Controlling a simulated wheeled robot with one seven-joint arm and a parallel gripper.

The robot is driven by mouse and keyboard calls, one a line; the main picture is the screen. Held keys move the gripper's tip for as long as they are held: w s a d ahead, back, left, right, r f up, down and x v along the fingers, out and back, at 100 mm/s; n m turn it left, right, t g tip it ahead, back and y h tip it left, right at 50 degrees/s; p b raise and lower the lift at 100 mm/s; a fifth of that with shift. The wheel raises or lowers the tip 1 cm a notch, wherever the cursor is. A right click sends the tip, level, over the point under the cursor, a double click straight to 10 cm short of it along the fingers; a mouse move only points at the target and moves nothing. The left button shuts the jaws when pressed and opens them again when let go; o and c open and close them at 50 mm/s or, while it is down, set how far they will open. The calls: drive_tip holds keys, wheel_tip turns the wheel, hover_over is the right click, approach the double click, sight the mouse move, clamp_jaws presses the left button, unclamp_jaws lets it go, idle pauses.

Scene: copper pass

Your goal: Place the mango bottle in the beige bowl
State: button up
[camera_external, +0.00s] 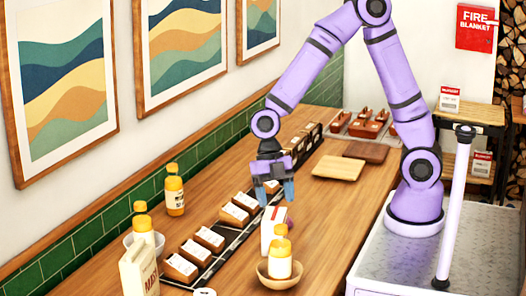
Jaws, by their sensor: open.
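My gripper (273,190) is open and empty, pointing down above the wooden counter, with its blue-tipped fingers apart. The beige bowl (277,280) stands at the front of the counter, nearer the camera than my gripper. A yellow-orange bottle with a white label (280,262) appears to stand upright inside this bowl. A second orange bottle (174,192) stands upright near the tiled wall. A third orange-topped bottle (141,226) stands in or behind a white bowl at the left. The labels are too small to tell which is the mango bottle.
A white carton (272,228) stands just behind the beige bowl's bottle. A beige bag or box (139,270) stands at the front left. A dark rack of labelled brown blocks (208,240) runs along the counter. Wooden boards (338,168) lie farther back. The counter's right side is clear.

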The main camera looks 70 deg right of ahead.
drive_tip(key=v, duration=0.3)
drive_tip(key=shift+r, duration=0.3)
drive_tip(key=shift+d, duration=0.1)
drive_tip(key=s+d+r+m+t+h, duration=0.1)
drive_tip(key=d+r+m+t, duration=0.1)
drive_tip(key=d+r+m, duration=0.45)
drive_tip(key=s+d+r+m+t+h, duration=0.1)
drive_tip(key=s+d+r+m+t, duration=0.2)
drive_tip(key=d+m, duration=0.55)
drive_tip(key=s+d+r+m+t, duration=0.1)
drive_tip(key=s+d+r+m, duration=0.1)
drive_tip(key=s+d+m, duration=0.2)
drive_tip(key=s+d+r+m+t+h, duration=0.1)
drive_tip(key=s+d+r+m+t, duration=0.1)
drive_tip(key=s+d+m, duration=0.3)
drive_tip(key=d+r+m, duration=0.1)
drive_tip(key=d+m, duration=0.2)
drive_tip(key=d, duration=0.3)
drive_tip(key=shift+d+r, duration=0.3)
